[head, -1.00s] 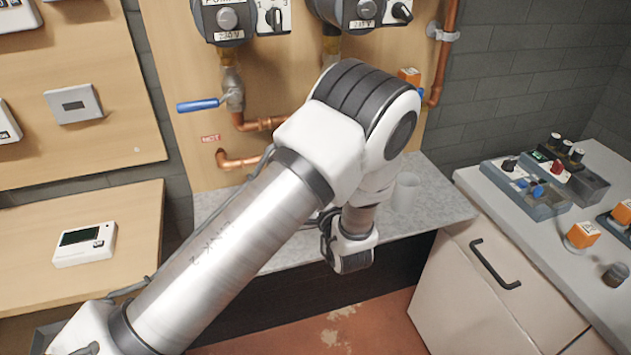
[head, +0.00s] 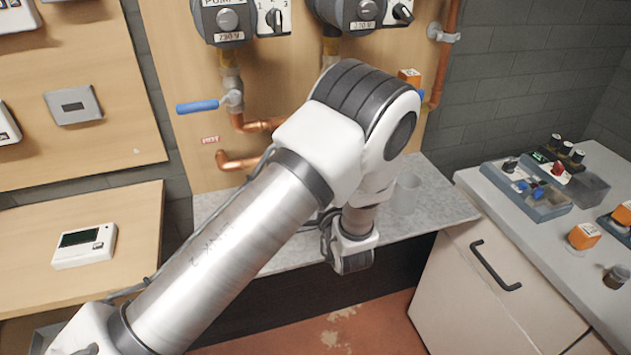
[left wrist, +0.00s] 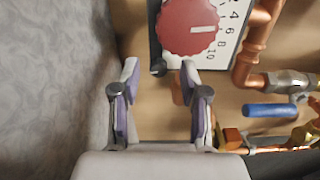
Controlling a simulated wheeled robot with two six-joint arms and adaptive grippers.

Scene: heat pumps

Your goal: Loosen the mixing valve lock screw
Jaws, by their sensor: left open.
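In the left wrist view a red round dial (left wrist: 187,27) with a white mark sits on a white scale plate (left wrist: 228,30) with numbers. A small dark round knob (left wrist: 158,68), which looks like the lock screw, is at the plate's lower left corner. My left gripper (left wrist: 160,68) is open, and the knob appears between its two fingertips. I cannot tell whether either finger touches it. In the head view my left arm comes in from the left and hides the valve and the gripper. My right gripper is not in view.
Copper pipes (left wrist: 258,45) and a blue-handled valve (left wrist: 270,110) are right of the gripper in the wrist view. In the head view a stone ledge (head: 445,205) is below the board, and a counter with several devices (head: 530,190) stands at right.

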